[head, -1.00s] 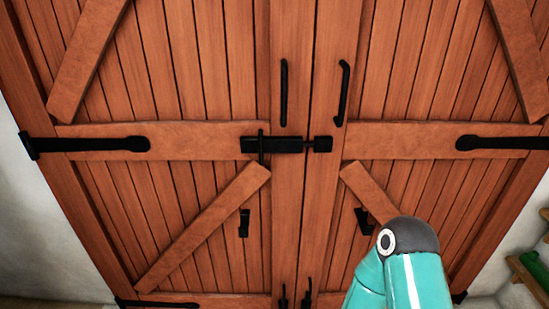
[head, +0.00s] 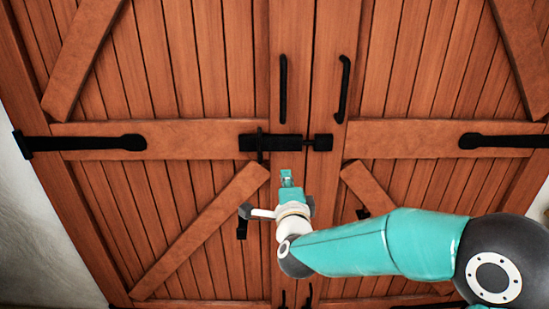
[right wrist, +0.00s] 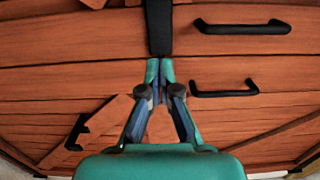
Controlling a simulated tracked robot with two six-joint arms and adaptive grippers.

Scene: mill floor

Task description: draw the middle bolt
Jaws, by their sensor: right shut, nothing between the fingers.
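The middle bolt (head: 272,142) is a black bar lying level across the seam of the two wooden door leaves. A thin upright piece (head: 260,147) crosses its left part, and its right end reaches a black keeper (head: 322,142) on the right leaf. My right gripper (head: 286,174) is in front of the doors, just below the bolt in the head view, shut and empty. In the right wrist view the fingertips (right wrist: 160,66) are together, at the lower visible end of the bolt (right wrist: 159,28); the part behind them is hidden. Contact cannot be told. My left gripper is not in view.
Two black pull handles stand above the bolt, a left one (head: 283,90) and a right one (head: 343,90). Black strap hinges (head: 85,143) lie at both sides. A small black bracket (head: 362,213) sits on the right leaf. My right arm covers much of the lower right.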

